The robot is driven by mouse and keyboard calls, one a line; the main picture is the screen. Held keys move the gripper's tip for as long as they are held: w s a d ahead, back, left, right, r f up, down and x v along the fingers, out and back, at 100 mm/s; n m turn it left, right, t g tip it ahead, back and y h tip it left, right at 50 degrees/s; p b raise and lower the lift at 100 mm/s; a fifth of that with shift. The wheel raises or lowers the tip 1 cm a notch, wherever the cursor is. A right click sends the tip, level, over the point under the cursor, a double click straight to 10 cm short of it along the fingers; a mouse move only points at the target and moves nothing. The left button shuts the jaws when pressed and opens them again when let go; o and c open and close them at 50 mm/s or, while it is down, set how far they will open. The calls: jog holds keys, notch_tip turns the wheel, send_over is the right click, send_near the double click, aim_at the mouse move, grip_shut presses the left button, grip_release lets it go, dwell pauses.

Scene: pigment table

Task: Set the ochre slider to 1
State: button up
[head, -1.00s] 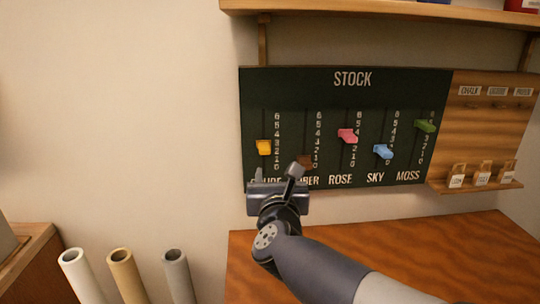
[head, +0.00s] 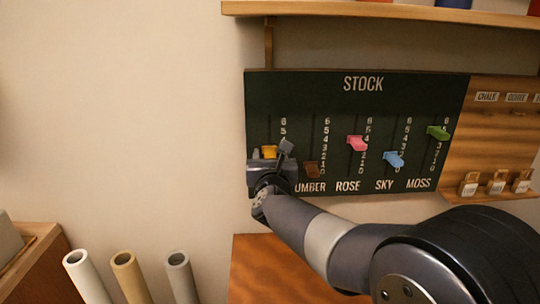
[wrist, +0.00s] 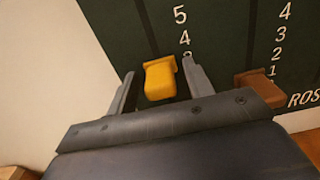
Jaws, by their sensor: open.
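The ochre slider (head: 269,152) is a yellow-orange knob in the leftmost slot of the dark STOCK board (head: 300,95). It stands in the lower half of its scale, around 2 or 3; the exact mark is hidden. My gripper (head: 270,150) is open at the slider. A small gap shows on the left; contact on the right cannot be told. The ochre label and the lower numbers are hidden behind my gripper.
The brown umber slider (head: 312,169) is close on the right, low on its scale. The pink rose (head: 357,143), blue sky (head: 394,159) and green moss (head: 437,132) sliders are farther right. A shelf (head: 390,10) hangs above. Several tubes (head: 128,275) stand below left.

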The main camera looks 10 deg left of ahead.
jog(key=shift+c, duration=0.4)
grip_shut()
jog(key=shift+f, duration=0.1)
notch_tip(320, 180, down, 5)
jog(key=b, duration=0.6)
jog(key=shift+b, duration=0.3)
jog(key=shift+o, duration=0.4)
grip_release()
